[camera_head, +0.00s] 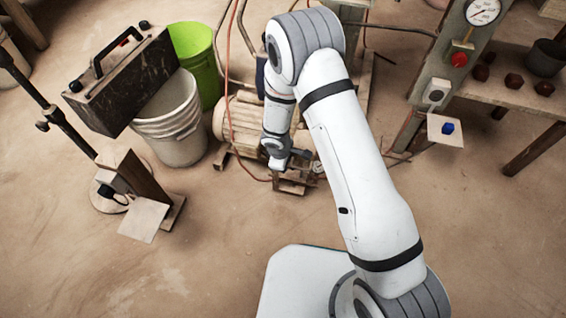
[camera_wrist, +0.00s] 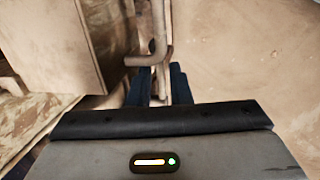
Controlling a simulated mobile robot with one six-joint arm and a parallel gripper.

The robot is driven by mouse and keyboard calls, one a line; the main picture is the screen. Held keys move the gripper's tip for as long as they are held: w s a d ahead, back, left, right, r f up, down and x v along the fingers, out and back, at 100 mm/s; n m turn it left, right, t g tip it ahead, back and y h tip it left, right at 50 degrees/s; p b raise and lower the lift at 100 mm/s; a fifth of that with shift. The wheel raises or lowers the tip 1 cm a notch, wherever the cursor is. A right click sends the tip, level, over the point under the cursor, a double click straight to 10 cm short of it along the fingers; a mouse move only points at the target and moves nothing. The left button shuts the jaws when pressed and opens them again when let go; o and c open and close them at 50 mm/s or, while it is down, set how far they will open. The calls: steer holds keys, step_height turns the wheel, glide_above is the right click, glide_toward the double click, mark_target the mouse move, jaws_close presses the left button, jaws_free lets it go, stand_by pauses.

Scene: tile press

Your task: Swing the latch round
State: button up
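In the wrist view a bent metal rod (camera_wrist: 158,30), which looks like the latch, runs down and turns left at its lower end. It sits just beyond the tips of my gripper (camera_wrist: 160,72). The two dark blue fingers stand apart with a narrow gap, and I see nothing clearly held between them. Whether the fingertips touch the rod I cannot tell. In the head view my gripper (camera_head: 290,160) is low beside the machine with the motor, above a small brown frame (camera_head: 292,186). The rod cannot be made out there.
A wooden panel (camera_wrist: 60,40) stands close on the left in the wrist view. In the head view a grey bucket (camera_head: 175,125), a green bucket (camera_head: 197,55) and the motor (camera_head: 240,118) stand near my arm. A bench (camera_head: 520,95) is at right. The front floor is clear.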

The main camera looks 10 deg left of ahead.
steer(key=p+v, duration=0.3)
steer(key=v, duration=0.4)
steer(key=shift+r+p, duration=0.4)
